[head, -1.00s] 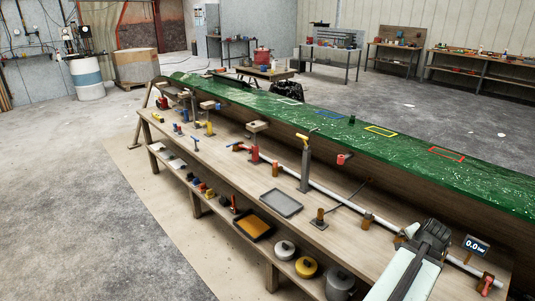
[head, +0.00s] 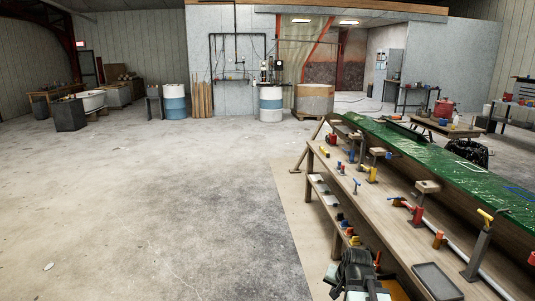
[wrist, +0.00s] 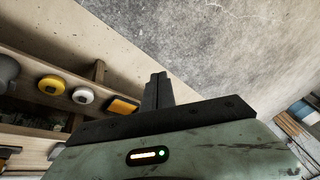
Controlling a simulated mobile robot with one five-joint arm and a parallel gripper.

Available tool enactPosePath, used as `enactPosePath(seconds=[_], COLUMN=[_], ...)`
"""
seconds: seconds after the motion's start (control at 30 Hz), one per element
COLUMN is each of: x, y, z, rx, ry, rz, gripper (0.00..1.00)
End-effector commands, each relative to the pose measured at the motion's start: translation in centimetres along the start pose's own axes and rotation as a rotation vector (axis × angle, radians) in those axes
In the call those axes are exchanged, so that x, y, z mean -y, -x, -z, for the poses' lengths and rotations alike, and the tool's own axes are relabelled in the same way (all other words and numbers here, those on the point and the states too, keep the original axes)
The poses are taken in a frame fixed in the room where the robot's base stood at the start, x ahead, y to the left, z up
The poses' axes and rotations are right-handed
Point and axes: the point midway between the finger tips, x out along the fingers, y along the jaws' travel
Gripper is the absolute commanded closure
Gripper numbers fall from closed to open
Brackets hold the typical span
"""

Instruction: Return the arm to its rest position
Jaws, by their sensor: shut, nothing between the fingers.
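My gripper (wrist: 158,90) shows in the wrist view with its two dark fingers together and nothing between them. In the head view my dark gripper and wrist (head: 352,272) are at the bottom, right of centre, beside the front edge of the long wooden bench (head: 385,220). The wrist view looks down past the fingers on the grey concrete floor (wrist: 230,40) and the bench's lower shelf at the left. The rest of my arm is mostly out of the head view.
The bench carries valves, a white pipe and a grey tray (head: 437,280). The green hull mould (head: 440,165) runs behind it. Yellow and white round lidded containers (wrist: 52,84) sit on the lower shelf. Open floor (head: 170,210) lies to the left; blue-white drums (head: 271,104) stand far back.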

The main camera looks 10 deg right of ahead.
Motion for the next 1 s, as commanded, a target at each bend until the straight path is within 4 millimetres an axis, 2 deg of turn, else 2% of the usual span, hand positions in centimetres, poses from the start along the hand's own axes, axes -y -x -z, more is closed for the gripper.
enactPosePath(seconds=[0.03, 0.1, 0.2, 0.23, 0.27, 0.3, 0.4, 0.47, 1.0], x=[3.6, 7.2, 10.5, 11.0, 11.1, 9.9, 8.0, 7.6, 7.6], y=[-0.3, -0.5, -0.3, -0.2, 0.0, 0.3, 1.0, 1.3, 1.2], z=[-2.4, -5.6, -9.9, -11.1, -12.2, -13.0, -14.2, -14.7, -14.6], rx=[0.041, 0.097, 0.176, 0.201, 0.232, 0.278, 0.361, 0.388, 0.388], ry=[0.09, 0.202, 0.351, 0.395, 0.438, 0.48, 0.549, 0.576, 0.585], rz=[0.002, -0.004, -0.027, -0.038, -0.056, -0.09, -0.137, -0.144, -0.139], gripper=[1.0, 1.0, 1.0, 1.0, 1.0, 1.0, 1.0, 1.0, 1.0])
